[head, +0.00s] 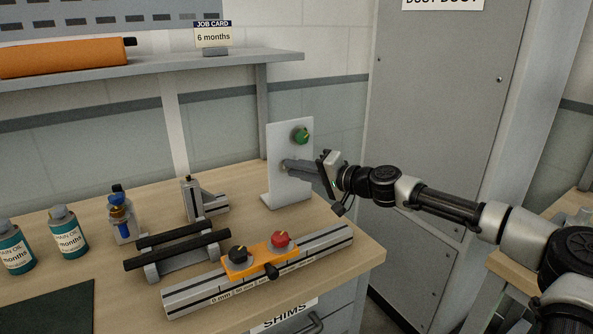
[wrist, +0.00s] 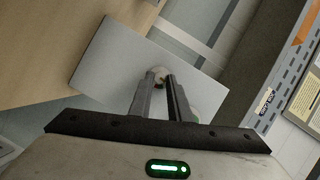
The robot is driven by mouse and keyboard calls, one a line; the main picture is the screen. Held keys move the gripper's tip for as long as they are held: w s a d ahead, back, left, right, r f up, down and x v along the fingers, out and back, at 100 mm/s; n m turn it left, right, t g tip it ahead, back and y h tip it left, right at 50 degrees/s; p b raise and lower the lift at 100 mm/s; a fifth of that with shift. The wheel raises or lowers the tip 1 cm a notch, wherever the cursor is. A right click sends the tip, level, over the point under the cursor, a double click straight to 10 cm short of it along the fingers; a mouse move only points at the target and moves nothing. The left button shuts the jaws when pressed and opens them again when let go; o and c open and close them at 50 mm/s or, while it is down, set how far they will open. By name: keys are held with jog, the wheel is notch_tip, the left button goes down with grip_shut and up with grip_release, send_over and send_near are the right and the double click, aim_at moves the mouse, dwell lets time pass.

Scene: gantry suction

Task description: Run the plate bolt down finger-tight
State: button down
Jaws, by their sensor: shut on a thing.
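A white upright plate (head: 280,140) on a foot stands at the right end of the bench; it also shows in the wrist view (wrist: 120,62). My gripper (head: 286,166) reaches the plate's face from the right, below the green knob. In the wrist view my fingertips (wrist: 161,77) are close together on the plate bolt (wrist: 160,71), a small pale round piece at the plate's face. The fingers hide much of the bolt. I cannot tell how far in it sits.
A green knob (head: 301,136) is on the plate above my fingers. A slotted rail (head: 325,245) with an orange carriage (head: 240,268) lies in front. Bottles (head: 68,235) stand at left. A grey cabinet (head: 440,110) is behind my arm.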

jog(key=c, duration=1.7)
grip_release()
jog(key=shift+o, duration=0.2)
jog(key=shift+d, duration=0.1)
jog(key=p+v, duration=0.2)
jog(key=v, duration=1.5)
jog(key=shift+r, duration=0.1)
